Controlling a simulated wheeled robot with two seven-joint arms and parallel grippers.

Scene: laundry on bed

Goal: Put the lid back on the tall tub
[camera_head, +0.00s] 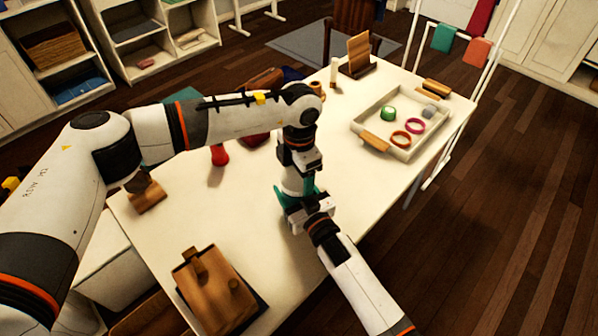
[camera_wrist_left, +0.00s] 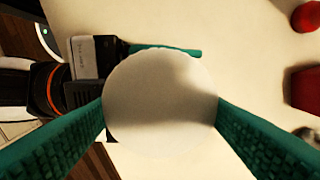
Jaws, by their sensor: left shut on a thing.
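A white cylindrical body that looks like the tall tub (camera_head: 292,181) stands near the table's right edge in the head view, largely covered by my grippers. In the left wrist view a plain white round top, seemingly the lid (camera_wrist_left: 160,85), fills the middle between green fingers. My left gripper (camera_wrist_left: 160,112) is shut on its rim from both sides, above the tub. Whether the lid touches the tub is hidden. My right gripper (camera_head: 296,196) is low beside the tub, with a green finger along it; its grip is hidden. It also shows in the left wrist view (camera_wrist_left: 130,52).
A shallow tray (camera_head: 358,128) with rings and small things lies at the back right. A wooden box (camera_head: 214,290) is at the front left. A red item (camera_head: 218,155) and a wooden block (camera_head: 147,193) are further left. The tabletop between is clear.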

